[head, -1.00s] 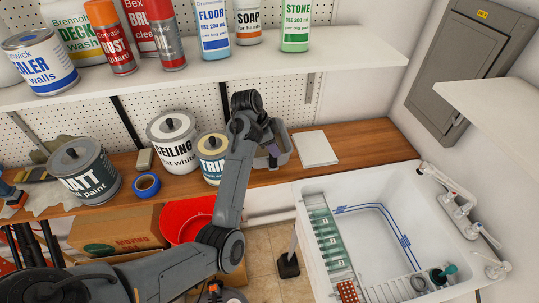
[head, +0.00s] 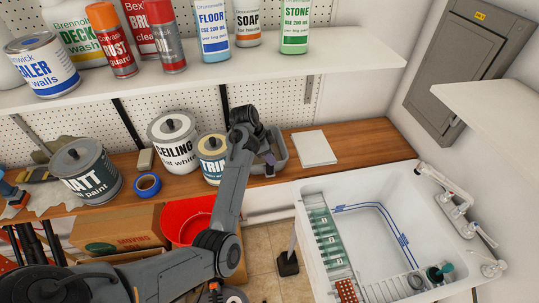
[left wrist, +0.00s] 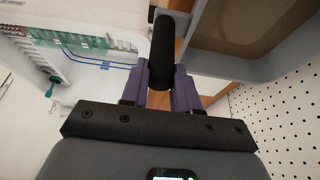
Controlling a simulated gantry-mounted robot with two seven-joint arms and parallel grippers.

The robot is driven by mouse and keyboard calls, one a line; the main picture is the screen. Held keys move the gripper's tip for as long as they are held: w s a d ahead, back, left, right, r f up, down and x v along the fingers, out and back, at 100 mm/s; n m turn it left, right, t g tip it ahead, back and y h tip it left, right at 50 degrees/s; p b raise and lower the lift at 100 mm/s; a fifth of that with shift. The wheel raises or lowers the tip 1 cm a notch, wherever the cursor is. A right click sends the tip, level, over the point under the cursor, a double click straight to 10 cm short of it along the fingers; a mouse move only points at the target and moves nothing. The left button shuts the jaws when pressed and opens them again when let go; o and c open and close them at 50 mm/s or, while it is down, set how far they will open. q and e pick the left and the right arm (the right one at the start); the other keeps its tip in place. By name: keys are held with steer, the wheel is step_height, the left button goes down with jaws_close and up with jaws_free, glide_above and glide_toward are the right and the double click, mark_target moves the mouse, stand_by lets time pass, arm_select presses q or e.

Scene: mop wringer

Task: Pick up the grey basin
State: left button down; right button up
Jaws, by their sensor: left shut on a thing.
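The grey basin (head: 281,153) is at the wooden counter, right of the small TRIM tin, partly hidden behind my left arm in the head view. In the left wrist view the basin (left wrist: 213,38) fills the upper right, with its brown inside showing. My left gripper (head: 268,160) is at the basin's near side. In the left wrist view its purple fingers (left wrist: 168,85) are shut on a black handle bar (left wrist: 163,50) at the basin's edge. I cannot tell whether the basin touches the counter. My right gripper is not in view.
Paint tins, including CEILING (head: 173,143), stand left of the basin. A white slab (head: 313,149) lies to its right. The white sink (head: 375,220) is at the front right. A shelf (head: 330,65) with bottles hangs above. A red bucket (head: 185,220) is below.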

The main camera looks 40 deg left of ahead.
arm_select(q)
steer(key=c, duration=0.8)
jaws_free()
steer(key=shift+c, duration=0.2)
steer(key=shift+r, duration=0.1)
steer(key=v, duration=0.7)
steer(key=s+d+f+n+y, duration=0.1)
steer(key=s+d+f+n, duration=0.1)
steer(key=s+d+f, duration=0.5)
steer(key=s+d+f+n+y, duration=0.1)
steer(key=s+d+f+y, duration=0.1)
steer(key=s+d+f, duration=0.6)
steer(key=s+d, duration=0.2)
steer(key=s, duration=0.5)
steer(key=shift+s+d+n, duration=0.2)
steer(key=shift+s+n, duration=0.1)
steer(key=shift+n, duration=0.1)
steer(key=shift+o, duration=0.4)
steer(key=s+d+n, duration=0.1)
steer(key=s+d, duration=0.5)
steer(key=shift+s+d+r+h, duration=0.15)
steer(key=shift+s+r+h, duration=0.05)
steer(key=shift+s+h, duration=0.2)
